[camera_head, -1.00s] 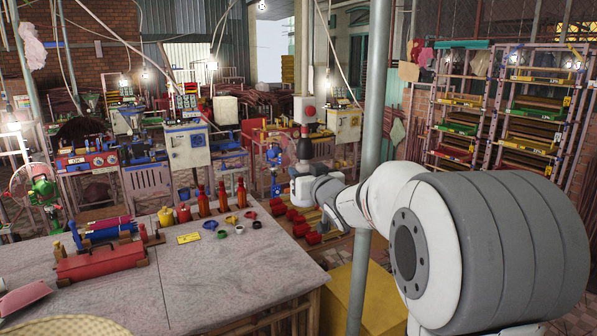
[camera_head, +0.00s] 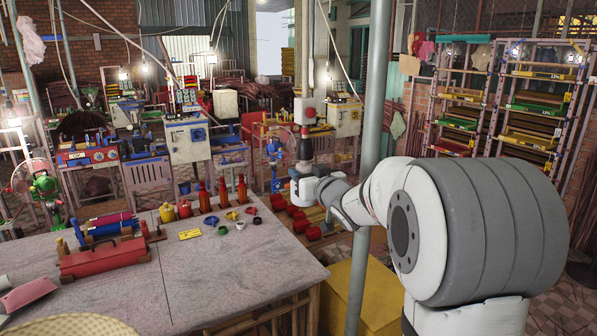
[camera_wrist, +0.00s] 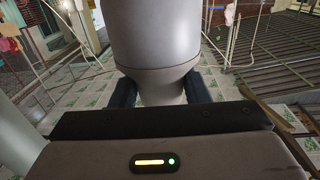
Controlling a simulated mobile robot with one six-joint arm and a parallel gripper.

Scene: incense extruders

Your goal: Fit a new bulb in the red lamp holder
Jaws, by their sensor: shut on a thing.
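In the wrist view my gripper (camera_wrist: 160,92) is shut on a pale grey, rounded thing (camera_wrist: 156,36), apparently the bulb. Its narrow neck sits between the two dark fingers, and its wide body fills the top middle of the view and runs out of frame. I cannot pick out the red lamp holder for certain in either view.
A grey pole (camera_head: 372,130) stands close to my arm. A yellow box (camera_head: 345,290) sits beside the bench. Shelving racks (camera_head: 480,110) stand at right.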

